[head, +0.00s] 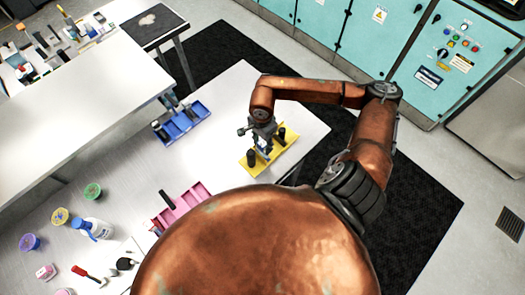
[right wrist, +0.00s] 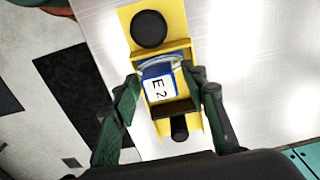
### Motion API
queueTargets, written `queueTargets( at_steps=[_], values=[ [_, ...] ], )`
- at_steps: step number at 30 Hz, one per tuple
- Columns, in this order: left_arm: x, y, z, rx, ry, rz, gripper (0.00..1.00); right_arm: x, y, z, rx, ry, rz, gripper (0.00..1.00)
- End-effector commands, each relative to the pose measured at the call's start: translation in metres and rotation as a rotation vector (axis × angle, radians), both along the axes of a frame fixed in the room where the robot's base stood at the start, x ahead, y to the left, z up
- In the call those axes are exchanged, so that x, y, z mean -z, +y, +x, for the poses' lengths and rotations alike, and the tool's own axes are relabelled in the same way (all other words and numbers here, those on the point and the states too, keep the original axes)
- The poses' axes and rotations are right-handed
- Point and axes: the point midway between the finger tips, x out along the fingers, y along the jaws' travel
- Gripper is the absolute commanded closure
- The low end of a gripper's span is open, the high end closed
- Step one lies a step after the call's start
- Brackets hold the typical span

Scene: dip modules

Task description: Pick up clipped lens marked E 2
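The clipped lens marked E 2 (right wrist: 160,86) shows in the right wrist view as a blue-edged piece with a white label and a clear curved rim. It sits in the yellow holder (right wrist: 181,55), between a round black post and a smaller black one. In the head view the yellow holder (head: 250,170) stands near the table's right end. My right gripper (right wrist: 162,90) is over the holder with its fingers apart, one on each side of the lens. I see gaps between the fingers and the label. The right gripper also shows in the head view (head: 263,141). My left gripper is not in view.
A blue holder (head: 184,127) stands behind and left of the yellow one, and a pink holder (head: 183,204) in front and left. A white bottle (head: 97,229) and several coloured tubs stand at the table's left. Bare table lies between the holders.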

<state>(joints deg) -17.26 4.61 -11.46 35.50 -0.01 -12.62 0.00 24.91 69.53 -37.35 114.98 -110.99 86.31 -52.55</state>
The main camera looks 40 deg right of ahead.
Motion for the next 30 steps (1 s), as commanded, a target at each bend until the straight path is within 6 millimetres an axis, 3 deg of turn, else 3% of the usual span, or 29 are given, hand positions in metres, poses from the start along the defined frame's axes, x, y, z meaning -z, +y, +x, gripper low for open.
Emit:
queueTargets(
  at_steps=[16, 26, 30],
  values=[
    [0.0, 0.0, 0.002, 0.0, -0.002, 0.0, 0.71, -0.001, 0.0, 0.0, 0.0, 0.0, 0.0, 0.99],
    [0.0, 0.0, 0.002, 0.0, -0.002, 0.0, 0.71, -0.002, 0.0, 0.0, 0.001, -0.001, 0.0, 1.0],
    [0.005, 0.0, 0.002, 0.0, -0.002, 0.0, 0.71, -0.016, -0.001, 0.002, 0.001, -0.004, -0.002, 1.0]
  ],
)
